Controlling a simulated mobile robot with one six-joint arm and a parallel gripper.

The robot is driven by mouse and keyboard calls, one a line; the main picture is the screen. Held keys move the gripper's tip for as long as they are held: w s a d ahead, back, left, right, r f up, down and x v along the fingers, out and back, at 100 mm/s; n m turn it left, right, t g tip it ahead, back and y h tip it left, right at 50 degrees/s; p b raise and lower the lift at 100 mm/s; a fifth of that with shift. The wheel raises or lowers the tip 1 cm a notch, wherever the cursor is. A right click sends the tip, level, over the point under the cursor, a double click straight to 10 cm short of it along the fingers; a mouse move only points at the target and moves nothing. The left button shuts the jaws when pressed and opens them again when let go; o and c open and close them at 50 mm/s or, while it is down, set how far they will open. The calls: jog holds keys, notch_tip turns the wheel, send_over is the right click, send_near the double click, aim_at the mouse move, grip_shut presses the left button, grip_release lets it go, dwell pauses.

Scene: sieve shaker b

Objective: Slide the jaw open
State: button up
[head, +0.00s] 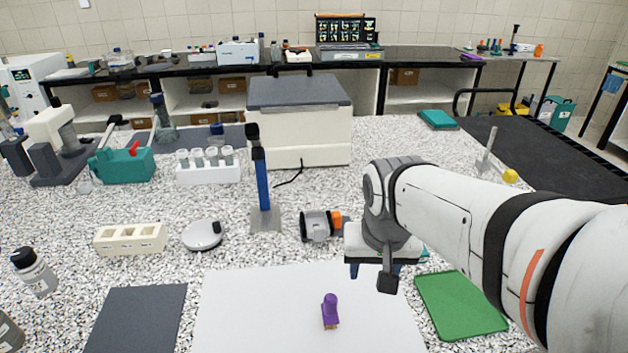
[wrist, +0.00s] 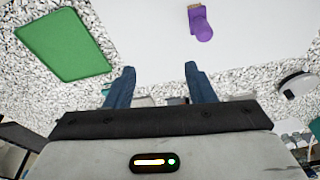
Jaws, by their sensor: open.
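I cannot tell for sure which object has the jaw. A teal device with a red lever (head: 125,163) sits at the left. A blue upright bar with black upper parts on a grey base (head: 263,185) stands mid-table. A small grey device with an orange end (head: 318,226) lies just left of my gripper. A purple piece (head: 330,309) lies on the white sheet (head: 250,310); it also shows in the wrist view (wrist: 200,24). My gripper (head: 378,272) is over the sheet's right rear part, its blue fingers (wrist: 158,82) apart with nothing visible between them.
A green mat (head: 460,305) lies right of the sheet, a dark grey mat (head: 135,318) left. A cream block with openings (head: 130,239) and a round white device (head: 203,235) stand left. A large white box with grey lid (head: 300,120) stands behind. The sheet is mostly clear.

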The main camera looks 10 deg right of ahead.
jog(key=w+m+g+h, duration=0.15)
jog(key=w+m, duration=0.65)
jog(key=w, duration=0.8)
jog(key=m+h, duration=0.3)
jog(key=m, duration=0.5)
send_over(336, 214)
jog(key=a, duration=0.3)
notch_tip(336, 214, down, 8)
jog(key=shift+g+y, duration=0.25)
jog(key=shift+g, duration=0.2)
jog(key=x, duration=0.7)
jog(key=shift+w+d+r, duration=0.1)
jog(key=shift+d+r, duration=0.1)
jog(key=shift+d, duration=0.15)
jog(key=shift+c, duration=0.2)
grip_shut()
